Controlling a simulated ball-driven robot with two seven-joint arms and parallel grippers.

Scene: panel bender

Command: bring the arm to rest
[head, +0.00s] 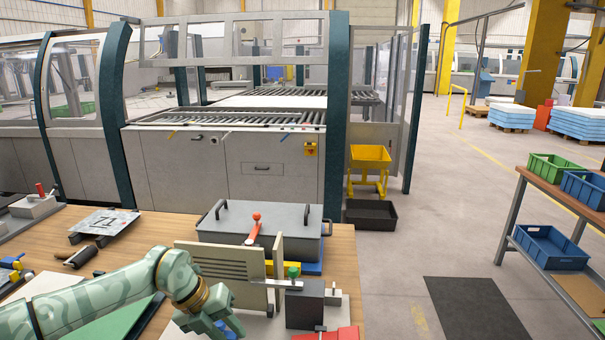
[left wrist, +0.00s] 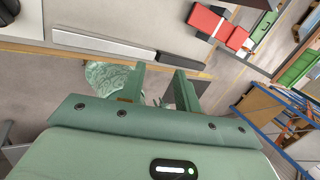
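My left arm, pale green with a leaf pattern, comes in from the left over the wooden workbench (head: 345,235) in the head view. Its gripper (head: 222,326) points down near the bench's front, left of a grey block with a clamp. In the left wrist view the two dark green fingers of the left gripper (left wrist: 160,88) stand apart with nothing between them. Past the fingers lie the bench edge and the floor. My right gripper is in neither view.
A grey lidded case (head: 260,222), an upright slotted plate (head: 222,265), a grey clamp block (head: 305,305) and a red object (head: 335,334) crowd the bench near the gripper. A rack with blue and green bins (head: 550,247) stands right. Floor between is open, with a dark mat (head: 480,307).

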